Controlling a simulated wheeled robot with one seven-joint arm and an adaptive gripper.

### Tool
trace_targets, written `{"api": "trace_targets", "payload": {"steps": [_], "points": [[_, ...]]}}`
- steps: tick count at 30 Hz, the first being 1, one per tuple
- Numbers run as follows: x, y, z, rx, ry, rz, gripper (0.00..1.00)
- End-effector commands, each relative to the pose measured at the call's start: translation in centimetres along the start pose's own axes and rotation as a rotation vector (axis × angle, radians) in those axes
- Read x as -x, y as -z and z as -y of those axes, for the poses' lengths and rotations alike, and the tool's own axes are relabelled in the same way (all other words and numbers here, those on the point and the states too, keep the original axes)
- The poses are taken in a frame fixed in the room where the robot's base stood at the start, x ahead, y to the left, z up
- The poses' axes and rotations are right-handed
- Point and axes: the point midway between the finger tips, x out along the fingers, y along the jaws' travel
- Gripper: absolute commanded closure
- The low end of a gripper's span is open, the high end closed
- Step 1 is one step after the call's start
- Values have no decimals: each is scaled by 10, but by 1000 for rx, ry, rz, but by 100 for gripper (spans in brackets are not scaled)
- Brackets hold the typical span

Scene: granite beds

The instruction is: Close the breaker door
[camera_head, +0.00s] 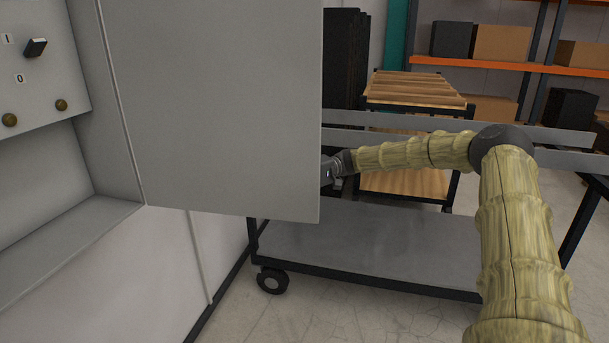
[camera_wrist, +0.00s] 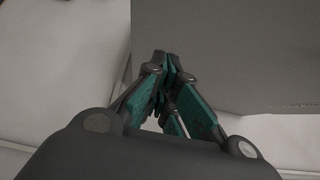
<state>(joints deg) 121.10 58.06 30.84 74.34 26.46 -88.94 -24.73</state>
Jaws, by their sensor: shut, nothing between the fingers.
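The breaker door (camera_head: 215,100) is a large flat grey panel, standing open from the cabinet (camera_head: 105,165) on the left. Its hinge side runs down the cabinet's edge. My gripper (camera_head: 331,172) is at the door's free right edge, low down, with its fingertips hidden behind the panel. In the wrist view my gripper (camera_wrist: 165,62) is shut with its fingers together and nothing between them. A grey panel, seemingly the door (camera_wrist: 235,50), fills the area beyond and right of the fingertips. I cannot tell whether they touch it.
Inside the cabinet are a black switch (camera_head: 35,47) marked I and 0 and brass knobs (camera_head: 61,105). A wheeled cart (camera_head: 380,240) stands behind the door and my arm. Shelves with boxes (camera_head: 502,42) are at the back right. Bare floor (camera_head: 340,310) lies in front.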

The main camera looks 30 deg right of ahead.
Motion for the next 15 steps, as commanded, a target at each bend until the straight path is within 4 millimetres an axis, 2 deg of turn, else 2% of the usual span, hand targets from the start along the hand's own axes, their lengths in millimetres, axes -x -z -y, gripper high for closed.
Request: {"api": "trace_targets", "payload": {"steps": [6, 15], "points": [[-35, -1, 2, -2, 1, 2, 100], [-54, -24, 0, -1, 4, -1, 100]]}}
